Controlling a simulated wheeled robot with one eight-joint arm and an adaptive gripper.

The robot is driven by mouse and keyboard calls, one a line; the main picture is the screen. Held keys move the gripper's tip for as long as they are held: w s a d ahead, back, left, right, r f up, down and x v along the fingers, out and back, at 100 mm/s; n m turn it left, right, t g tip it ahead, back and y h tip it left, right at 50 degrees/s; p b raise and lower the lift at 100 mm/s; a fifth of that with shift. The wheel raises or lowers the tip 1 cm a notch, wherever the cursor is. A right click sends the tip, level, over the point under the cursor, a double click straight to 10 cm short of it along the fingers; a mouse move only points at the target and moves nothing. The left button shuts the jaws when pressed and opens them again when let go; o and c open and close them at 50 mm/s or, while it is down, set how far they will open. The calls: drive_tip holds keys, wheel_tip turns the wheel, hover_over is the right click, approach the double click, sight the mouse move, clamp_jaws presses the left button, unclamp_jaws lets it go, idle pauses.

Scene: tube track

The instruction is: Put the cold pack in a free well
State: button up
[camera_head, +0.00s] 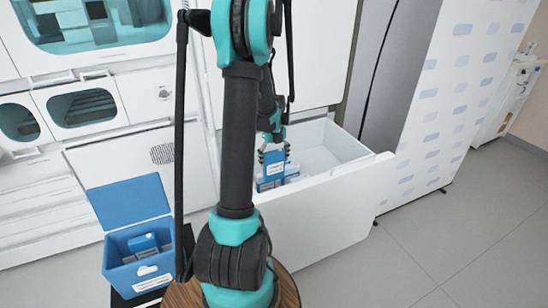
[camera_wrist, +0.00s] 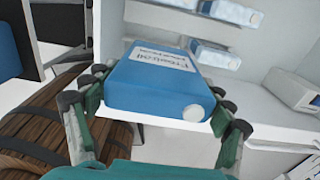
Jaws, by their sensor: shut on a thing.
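My gripper (camera_head: 273,154) is shut on a blue cold pack (camera_head: 273,172) with a white label, over the open white drawer. In the wrist view the cold pack (camera_wrist: 160,88) lies between the two fingers, with its white round cap towards me. The blue cooler box (camera_head: 115,270) stands at lower left with its lid (camera_head: 128,200) open. A blue pack (camera_head: 143,243) shows inside it. The box's wells are too small and partly covered to tell which are free.
The open drawer (camera_head: 330,210) holds other packs, seen in the wrist view as a far pack (camera_wrist: 232,12) and a nearer pack (camera_wrist: 212,54). A round wooden top (camera_head: 288,290) is below my arm. White cabinets stand behind. The floor (camera_head: 430,250) at right is clear.

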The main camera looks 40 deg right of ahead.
sight(274, 176)
drive_tip(key=shift+f, duration=0.1)
idle(0.3)
drive_tip(key=shift+f, duration=4.4)
drive_tip(key=shift+f, duration=0.1)
drive_tip(key=shift+f, duration=1.65)
drive_tip(key=shift+f, duration=0.15)
drive_tip(key=shift+f, duration=1.1)
drive_tip(key=shift+f, duration=0.2)
drive_tip(key=shift+f, duration=1.2)
drive_tip(key=shift+f, duration=0.1)
